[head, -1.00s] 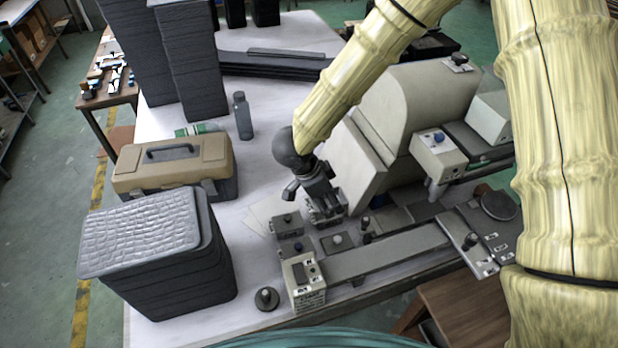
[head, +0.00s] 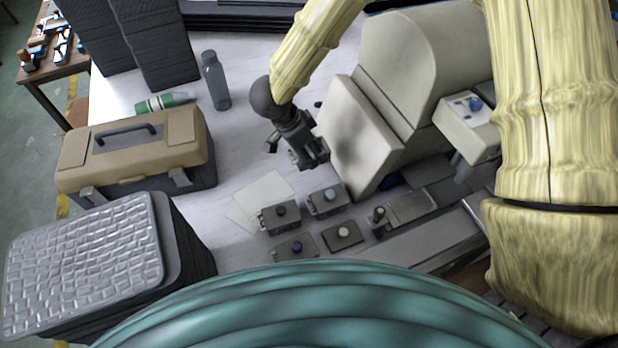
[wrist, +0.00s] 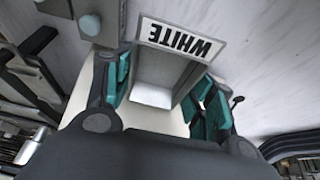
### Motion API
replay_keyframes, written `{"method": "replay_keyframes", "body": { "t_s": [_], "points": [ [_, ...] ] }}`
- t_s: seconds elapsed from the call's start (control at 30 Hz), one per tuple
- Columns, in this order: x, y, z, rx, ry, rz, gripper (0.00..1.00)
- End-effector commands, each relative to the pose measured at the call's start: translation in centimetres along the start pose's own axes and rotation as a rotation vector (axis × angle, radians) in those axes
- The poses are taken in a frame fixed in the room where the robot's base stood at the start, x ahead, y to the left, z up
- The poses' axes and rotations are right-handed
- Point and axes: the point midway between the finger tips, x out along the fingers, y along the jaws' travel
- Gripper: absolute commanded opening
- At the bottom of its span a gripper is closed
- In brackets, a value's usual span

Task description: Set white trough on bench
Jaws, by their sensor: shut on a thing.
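The white trough shows in the wrist view as a small pale box (wrist: 152,96) with a grey rim and an upside-down "WHITE" label. My gripper (wrist: 165,92) is shut on it, with teal finger pads on both sides. In the head view my gripper (head: 308,160) is over the bench (head: 235,160), left of the large beige machine. The trough cannot be made out there. Whether its underside touches the bench cannot be told.
Small control boxes (head: 281,216) and papers (head: 262,192) lie in front of my gripper. Bare bench lies between the toolbox and my gripper. The beige machine (head: 365,135) is close right.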

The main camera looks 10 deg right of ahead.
Motion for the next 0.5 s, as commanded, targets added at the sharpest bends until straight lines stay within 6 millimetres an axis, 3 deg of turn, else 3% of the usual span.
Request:
{"method": "replay_keyframes", "body": {
  "t_s": [0.5],
  "points": [
    [5.4,0.1,1.8,0.006,0.001,0.003,0.22]
  ]
}}
